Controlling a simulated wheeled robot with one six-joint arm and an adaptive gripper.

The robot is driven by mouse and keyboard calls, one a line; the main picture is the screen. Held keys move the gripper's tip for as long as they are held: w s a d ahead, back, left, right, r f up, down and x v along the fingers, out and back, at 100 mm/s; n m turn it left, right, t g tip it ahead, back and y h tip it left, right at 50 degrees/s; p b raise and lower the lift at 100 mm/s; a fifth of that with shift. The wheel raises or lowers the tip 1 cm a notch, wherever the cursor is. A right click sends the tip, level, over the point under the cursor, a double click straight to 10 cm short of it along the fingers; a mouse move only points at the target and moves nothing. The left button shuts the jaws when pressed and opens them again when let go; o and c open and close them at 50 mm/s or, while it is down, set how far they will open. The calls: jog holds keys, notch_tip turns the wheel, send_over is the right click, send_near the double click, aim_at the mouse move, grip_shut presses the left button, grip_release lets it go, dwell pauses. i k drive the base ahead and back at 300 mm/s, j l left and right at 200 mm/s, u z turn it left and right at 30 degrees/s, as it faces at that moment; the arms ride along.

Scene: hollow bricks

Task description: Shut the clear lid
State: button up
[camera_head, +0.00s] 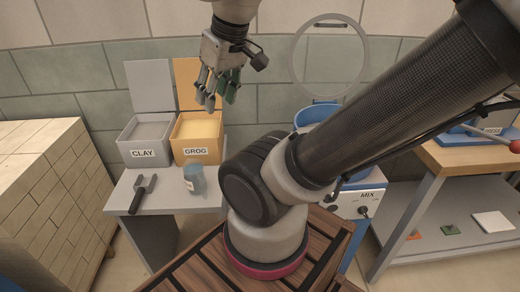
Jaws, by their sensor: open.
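The clear lid (294,68) is a round see-through disc with a pale rim and a small handle at its top edge. It stands raised, nearly upright, above the blue mixer drum (315,114). The mixer's front is marked MIX (367,194). My arm crosses in front of the mixer and hides much of the drum; the hinge is hard to make out. My gripper (218,92) hangs fingers down to the left of the lid, apart from it. It is open, with nothing seen between its fingers.
A grey CLAY bin (146,153) and an orange GROG bin (196,151), both with raised lids, stand on a grey table with a trowel (142,194) and a blue-grey jar (195,180). Stacked bricks (45,190) are left; a workbench (455,160) is right.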

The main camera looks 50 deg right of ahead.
aim_at(343, 18)
jog(key=k+z, duration=0.2)
jog(key=z, duration=0.35)
jog(key=i+j+z, duration=0.1)
jog(key=z, duration=1.35)
jog(key=i+j, duration=0.1)
